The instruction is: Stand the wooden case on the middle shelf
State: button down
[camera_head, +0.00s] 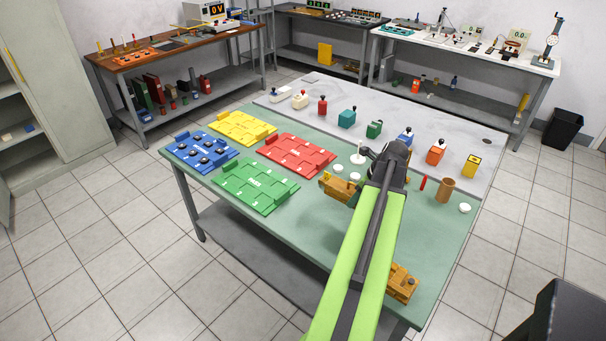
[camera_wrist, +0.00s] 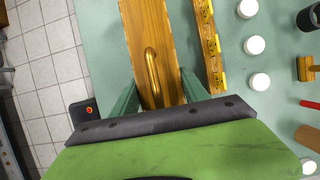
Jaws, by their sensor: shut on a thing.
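My gripper (camera_wrist: 157,95) is shut on the wooden case (camera_wrist: 135,22), with one finger on each long side. The case is a long brown wooden block with a brass handle on the face toward the wrist camera. It runs out of the top of the wrist view, and its height above the green table (camera_wrist: 100,40) is hard to tell. A grey cabinet (camera_head: 75,75) with open shelves stands at the left; which shelf is meant is unclear.
A wooden strip with yellow labels (camera_wrist: 209,45) lies close beside the case. White discs (camera_wrist: 255,45) and a brown cylinder (camera_head: 446,190) are beyond it. Coloured trays (camera_head: 255,185) cover the table's left part. The floor at left is clear.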

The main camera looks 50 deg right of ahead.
jog(key=b, duration=0.7)
send_near(323, 209)
jog(key=shift+w+f, duration=0.65)
jog(key=shift+w, duration=0.5)
notch_tip(323, 209, down, 4)
jog(key=b, duration=0.4)
jog(key=shift+f, duration=0.15)
jog(key=c, duration=0.6)
grip_release()
